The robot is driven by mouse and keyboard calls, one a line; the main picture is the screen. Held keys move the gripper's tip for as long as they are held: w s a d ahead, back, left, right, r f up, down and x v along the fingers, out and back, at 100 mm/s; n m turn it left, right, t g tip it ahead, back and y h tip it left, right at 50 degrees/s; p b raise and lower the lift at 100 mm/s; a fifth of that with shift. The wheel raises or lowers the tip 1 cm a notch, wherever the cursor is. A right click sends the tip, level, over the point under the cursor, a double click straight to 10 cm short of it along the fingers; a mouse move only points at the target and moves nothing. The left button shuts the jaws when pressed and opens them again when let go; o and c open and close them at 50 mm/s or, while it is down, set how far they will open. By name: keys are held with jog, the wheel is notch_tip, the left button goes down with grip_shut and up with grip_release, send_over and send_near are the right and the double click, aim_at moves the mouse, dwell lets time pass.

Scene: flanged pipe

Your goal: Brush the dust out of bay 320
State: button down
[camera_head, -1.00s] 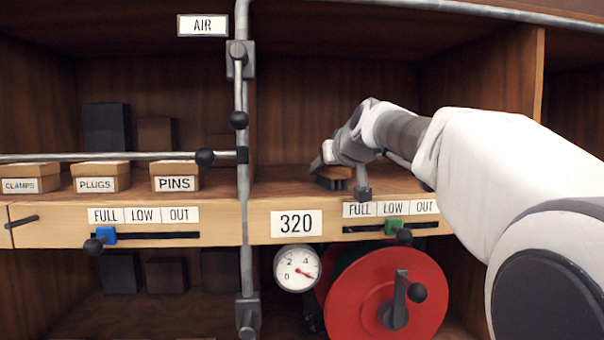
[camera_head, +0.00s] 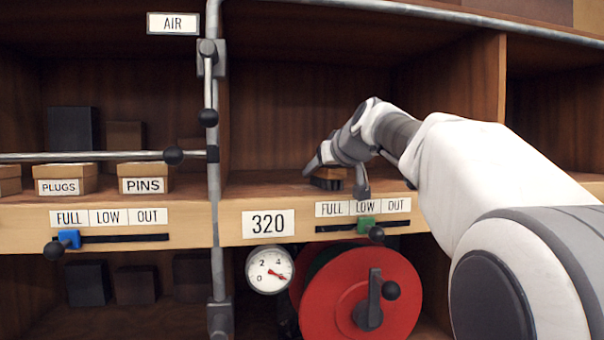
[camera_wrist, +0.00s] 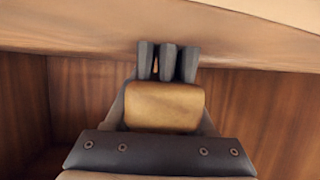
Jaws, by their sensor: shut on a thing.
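My gripper (camera_head: 335,168) is inside the bay, shut on a brush with a wooden block and dark bristles (camera_head: 326,183). The bristles appear to be down at the shelf floor, near the front edge. In the wrist view the tan wooden block (camera_wrist: 165,106) shows in front of my dark palm, with dark grey prongs beyond it. The bay floor behind my arm is hidden.
A grey vertical pipe (camera_head: 214,190) with black-knobbed levers borders the bay's left. A wooden partition (camera_head: 488,80) stands on the right. Below the shelf are a green slider (camera_head: 366,221), a gauge (camera_head: 270,269) and a red reel (camera_head: 385,280). PLUGS and PINS boxes (camera_head: 144,169) sit left.

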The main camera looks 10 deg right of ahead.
aim_at(300, 186)
jog(key=shift+a+p, duration=1.5)
jog(key=shift+a, duration=3.25)
jog(key=shift+d+f+b, duration=0.1)
jog(key=shift+d+b, duration=0.4)
jog(key=shift+d, duration=0.55)
jog(key=shift+d+b, duration=0.45)
jog(key=shift+d, duration=0.9)
jog(key=shift+r, duration=0.2)
jog(key=shift+r, duration=0.1)
jog(key=shift+r+p, duration=1.3)
jog(key=shift+r, duration=0.15)
